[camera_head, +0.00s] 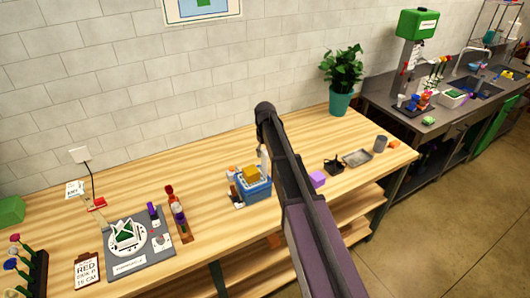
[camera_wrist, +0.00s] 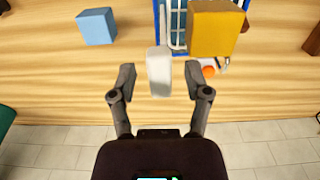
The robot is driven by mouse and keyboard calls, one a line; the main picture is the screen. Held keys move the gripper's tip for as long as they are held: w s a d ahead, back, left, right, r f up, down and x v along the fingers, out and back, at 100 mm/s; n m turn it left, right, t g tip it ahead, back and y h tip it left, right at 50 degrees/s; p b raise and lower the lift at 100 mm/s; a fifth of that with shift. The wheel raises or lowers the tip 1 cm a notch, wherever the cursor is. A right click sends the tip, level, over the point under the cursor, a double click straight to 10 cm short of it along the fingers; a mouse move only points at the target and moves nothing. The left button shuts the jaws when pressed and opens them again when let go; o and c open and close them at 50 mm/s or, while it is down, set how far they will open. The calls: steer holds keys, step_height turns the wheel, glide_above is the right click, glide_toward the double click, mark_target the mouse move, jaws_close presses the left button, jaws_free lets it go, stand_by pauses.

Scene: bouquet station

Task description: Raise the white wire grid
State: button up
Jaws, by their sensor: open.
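The white wire grid (camera_wrist: 176,28) shows in part inside a blue frame (camera_wrist: 158,12) at the top of the wrist view. A yellow block (camera_wrist: 215,28) covers its right side. My gripper (camera_wrist: 160,78) is open, its fingers on either side of a white upright piece (camera_wrist: 158,70) with gaps left and right. I cannot tell whether this piece joins the grid.
A blue block (camera_wrist: 96,27) lies left of the frame in the wrist view. In the head view, a purple block (camera_head: 317,179), a black holder (camera_head: 334,166) and a metal tray (camera_head: 357,157) are to the right. A bottle (camera_head: 179,218) stands left.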

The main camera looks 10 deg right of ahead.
mark_target(265, 164)
steer(key=shift+f+b, duration=3.2)
steer(key=shift+f, duration=0.2)
step_height(265, 164, up, 14)
steer(key=p, duration=1.4)
steer(key=s+f+m+b, duration=0.1)
steer(key=s+f+b, duration=0.4)
steer(key=s, duration=0.4)
steer(key=s+f+m+b, duration=0.1)
steer(key=s+f+b, duration=0.4)
steer(key=s, duration=0.5)
steer(key=s+f+m+b, duration=0.1)
steer(key=s+f+b, duration=0.4)
steer(key=s, duration=0.5)
steer(key=shift+d+f+m+b, duration=0.15)
steer(key=shift+f+m+b, duration=0.15)
steer(key=shift+s+f, duration=0.1)
steer(key=shift+c, duration=0.4)
steer(key=shift+d, duration=0.45)
